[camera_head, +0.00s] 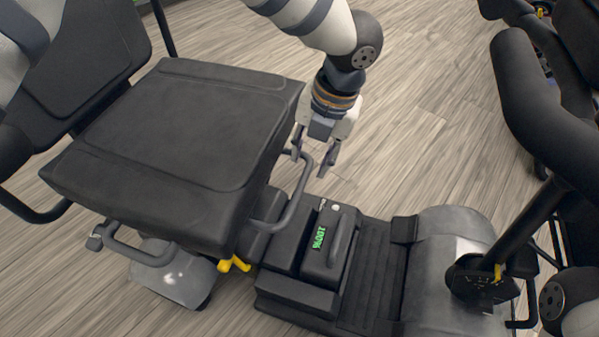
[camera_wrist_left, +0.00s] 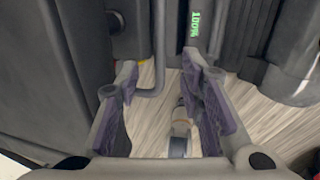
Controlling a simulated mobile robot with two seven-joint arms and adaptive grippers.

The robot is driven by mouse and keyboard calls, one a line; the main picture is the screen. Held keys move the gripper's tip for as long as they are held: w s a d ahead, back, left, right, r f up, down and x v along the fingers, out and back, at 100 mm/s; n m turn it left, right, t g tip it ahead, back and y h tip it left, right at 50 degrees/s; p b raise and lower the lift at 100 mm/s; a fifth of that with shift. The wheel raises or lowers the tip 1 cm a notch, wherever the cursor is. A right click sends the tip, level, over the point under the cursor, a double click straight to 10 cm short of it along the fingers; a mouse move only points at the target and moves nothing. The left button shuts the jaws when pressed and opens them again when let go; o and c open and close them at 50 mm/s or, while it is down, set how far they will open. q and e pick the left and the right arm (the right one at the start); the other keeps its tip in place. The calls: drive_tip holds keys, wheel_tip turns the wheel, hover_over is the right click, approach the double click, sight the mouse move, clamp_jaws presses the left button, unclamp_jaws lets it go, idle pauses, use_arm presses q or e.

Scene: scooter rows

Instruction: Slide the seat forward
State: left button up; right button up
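The black padded seat (camera_head: 175,125) of the scooter fills the left middle of the head view. A grey bar loop (camera_head: 303,190) sticks out from under its right side, and another grey loop (camera_head: 140,250) shows at its near left. My left gripper (camera_head: 312,158) is open beside the seat's right edge, at the upper end of the right loop. In the left wrist view, the grey bar (camera_wrist_left: 158,45) runs between the two open fingers (camera_wrist_left: 160,70) and bends left; I cannot tell whether they touch it.
A yellow lever (camera_head: 235,264) sits under the seat. A battery box (camera_head: 328,245) reading 100% stands right of it, then the footboard (camera_head: 372,265) and front cover (camera_head: 450,260). The black steering column (camera_head: 530,215) rises at right. Wooden floor (camera_head: 420,120) is clear behind.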

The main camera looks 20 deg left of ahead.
sight(300, 189)
use_arm(q)
drive_tip(key=f, duration=0.3)
drive_tip(key=a+f+b, duration=0.1)
drive_tip(key=f, duration=0.2)
drive_tip(key=f+b, duration=0.1)
drive_tip(key=f, duration=0.2)
drive_tip(key=shift+s+a+f, duration=0.2)
drive_tip(key=shift+a+f, duration=0.2)
use_arm(e)
drive_tip(key=shift+s+f+g, duration=0.15)
drive_tip(key=shift+s+f, duration=0.15)
drive_tip(key=shift+f, duration=0.3)
drive_tip(key=shift+s+f+g, duration=0.15)
drive_tip(key=shift+s+f, duration=0.1)
drive_tip(key=shift+f, duration=0.35)
use_arm(q)
drive_tip(key=shift+c, duration=0.4)
